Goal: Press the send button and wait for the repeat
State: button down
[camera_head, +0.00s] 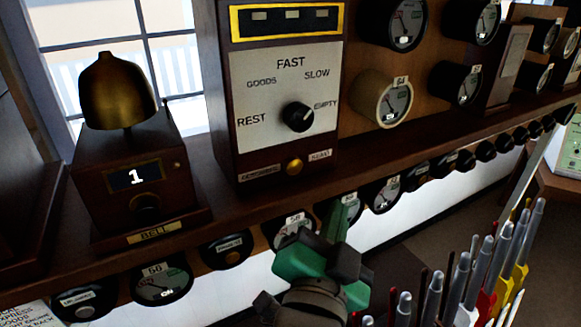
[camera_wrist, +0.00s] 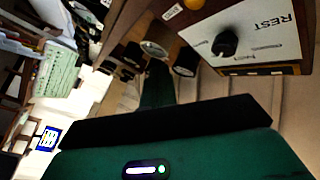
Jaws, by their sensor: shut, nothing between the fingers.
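The describer box (camera_head: 275,110) has a white dial plate with REST, GOODS, FAST, SLOW and EMPTY around a black knob (camera_head: 298,117). A small yellow button (camera_head: 293,167) sits below the plate, between two small labels, the right one apparently reading SEND. The box also shows rotated in the wrist view, with its knob (camera_wrist: 225,42) and a yellow button (camera_wrist: 195,4) at the top edge. My green gripper (camera_head: 342,208) is shut and empty, below and right of the button, in front of the shelf edge and apart from the button. Its fingers (camera_wrist: 157,85) point forward in the wrist view.
A brass bell (camera_head: 118,90) stands on a wooden box with a display (camera_head: 133,176) reading 1. Round gauges line the shelf front (camera_head: 161,282) and the panel at right (camera_head: 384,98). Several lever handles (camera_head: 465,280) rise at the lower right, close to my arm.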

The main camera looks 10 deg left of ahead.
jog(key=shift+w+a+b, duration=0.25)
jog(key=shift+w+a, duration=0.55)
jog(key=shift+w, duration=0.4)
jog(key=shift+w+a+b, duration=0.25)
jog(key=shift+w+a, duration=0.6)
jog(key=shift+w, duration=0.35)
jog(key=shift+w+a+b, duration=0.25)
jog(key=shift+w+a, duration=0.55)
jog(key=shift+w, duration=0.4)
jog(key=shift+w+a, duration=0.25)
jog(key=shift+w, duration=0.1)
jog(key=shift+w+a+b, duration=0.25)
jog(key=shift+w+b, duration=0.1)
jog(key=shift+b, duration=0.05)
jog(key=shift+s+d, duration=0.5)
jog(key=shift+s, duration=0.2)
jog(key=s+d, duration=0.2)
jog(key=s, duration=0.2)
jog(key=shift+s+d+p, duration=0.1)
jog(key=shift+d+p, duration=0.25)
jog(key=shift+d, duration=0.05)
